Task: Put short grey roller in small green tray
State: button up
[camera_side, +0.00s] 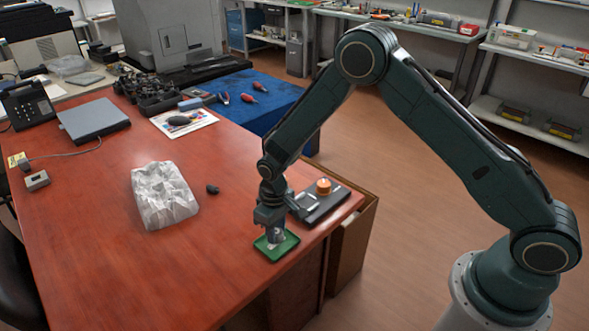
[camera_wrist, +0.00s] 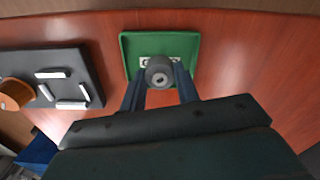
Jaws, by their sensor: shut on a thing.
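The short grey roller (camera_wrist: 159,76) is between the two fingers of my gripper (camera_wrist: 160,92) in the wrist view, with its round end and centre hole facing the camera. My gripper is shut on it. The small green tray (camera_wrist: 130,51) lies beneath the roller, with a white label partly showing on its floor. In the side view my gripper (camera_side: 273,226) points down over the green tray (camera_side: 289,243) near the table's right edge. The roller (camera_side: 275,237) shows there below the fingers, within the tray's outline. I cannot tell whether it touches the tray floor.
A dark flat plate (camera_side: 322,207) with an orange round piece (camera_side: 323,186) lies just beside the tray. A crumpled white bag (camera_side: 163,195) and a small black object (camera_side: 212,189) lie left on the red table (camera_side: 110,235). The table's front left is clear.

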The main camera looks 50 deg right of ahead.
jog(key=shift+f, duration=0.5)
dwell(0.9)
jog(key=o, duration=1.1)
jog(key=shift+r, duration=2.15)
jog(key=shift+r, duration=0.1)
